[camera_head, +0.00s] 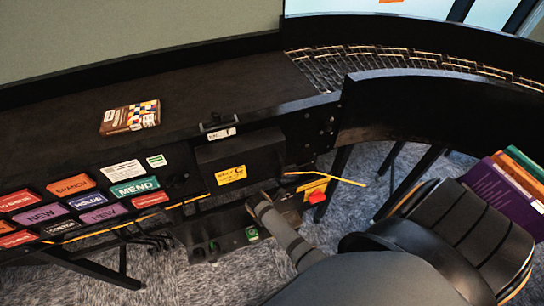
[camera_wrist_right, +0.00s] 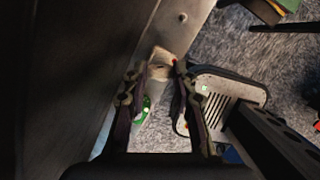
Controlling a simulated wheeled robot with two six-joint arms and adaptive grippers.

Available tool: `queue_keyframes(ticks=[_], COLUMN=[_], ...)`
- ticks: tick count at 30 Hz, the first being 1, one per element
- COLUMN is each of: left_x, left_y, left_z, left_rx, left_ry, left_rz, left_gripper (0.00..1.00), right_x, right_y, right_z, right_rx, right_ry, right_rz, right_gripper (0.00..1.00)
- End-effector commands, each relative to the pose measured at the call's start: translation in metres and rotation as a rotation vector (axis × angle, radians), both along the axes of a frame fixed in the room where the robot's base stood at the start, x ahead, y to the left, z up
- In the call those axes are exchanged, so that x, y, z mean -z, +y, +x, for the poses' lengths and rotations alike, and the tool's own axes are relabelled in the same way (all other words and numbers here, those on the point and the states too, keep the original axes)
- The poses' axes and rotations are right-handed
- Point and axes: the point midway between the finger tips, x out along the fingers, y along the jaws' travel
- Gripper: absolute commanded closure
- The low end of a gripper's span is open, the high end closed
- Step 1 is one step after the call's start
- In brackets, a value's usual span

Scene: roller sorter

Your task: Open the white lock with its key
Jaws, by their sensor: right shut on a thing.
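My right arm reaches in from the bottom in the head view, its end below the front of a black box (camera_head: 240,158) with a yellow label. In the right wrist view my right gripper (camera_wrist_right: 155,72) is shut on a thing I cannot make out. A green-marked pale part (camera_wrist_right: 146,108) shows between the fingers. I cannot clearly pick out the white lock or its key in either view. My left gripper is not in view.
A patterned box (camera_head: 130,117) lies on the black deck (camera_head: 215,85). Coloured label plates (camera_head: 72,186) line the front at left. A roller track (camera_head: 400,60) curves right behind a black wall (camera_head: 430,110). Books (camera_head: 505,185) sit at far right. Grey carpet lies below.

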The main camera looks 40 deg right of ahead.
Motion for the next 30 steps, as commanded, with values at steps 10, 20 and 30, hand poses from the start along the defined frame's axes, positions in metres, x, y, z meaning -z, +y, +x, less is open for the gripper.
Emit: queue_keyframes(ticks=[10,20,30], left_x=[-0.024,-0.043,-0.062], left_y=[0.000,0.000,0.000], left_z=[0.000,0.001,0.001], left_rx=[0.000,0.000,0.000], left_ry=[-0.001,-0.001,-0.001], left_rz=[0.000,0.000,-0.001], left_gripper=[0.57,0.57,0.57], right_x=[-0.003,-0.003,-0.003], right_y=[-0.001,-0.001,-0.002], right_z=[-0.001,-0.002,-0.002], right_rx=[-0.146,-0.301,-0.492], right_ry=[0.001,0.001,0.001], right_rz=[-0.002,0.000,-0.001], right_gripper=[0.94,0.94,0.94])
